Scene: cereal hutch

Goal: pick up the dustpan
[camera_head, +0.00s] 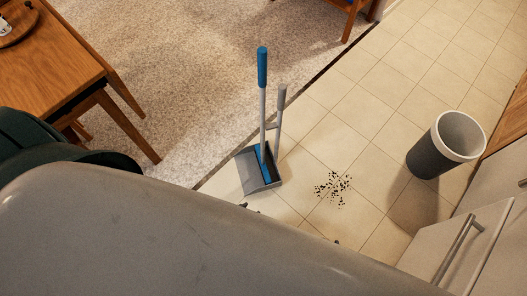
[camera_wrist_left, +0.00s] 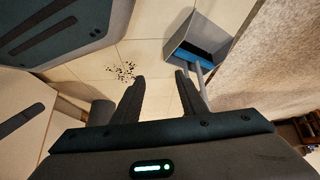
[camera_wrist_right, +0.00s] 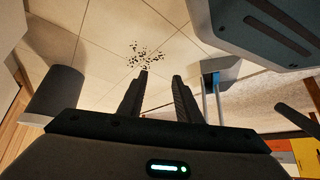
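The dustpan (camera_head: 246,176) stands on the tile floor near the carpet edge, its long grey handle upright. A broom with a blue grip (camera_head: 262,68) stands with it, its blue brush in the pan. In the left wrist view the dustpan (camera_wrist_left: 178,45) lies beyond my left gripper (camera_wrist_left: 160,85), which is open and empty. The handles pass close to its right finger; contact cannot be told. In the right wrist view my right gripper (camera_wrist_right: 160,85) is open and empty, with the handles (camera_wrist_right: 214,100) to its right. My grey body hides most of both grippers in the head view.
Dark crumbs (camera_head: 333,188) lie on the tiles right of the dustpan. A dark bin (camera_head: 432,158) with a white rim stands farther right, near a white cabinet (camera_head: 455,250). A wooden table (camera_head: 50,60) is at upper left. Carpet (camera_head: 180,70) behind the dustpan is open.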

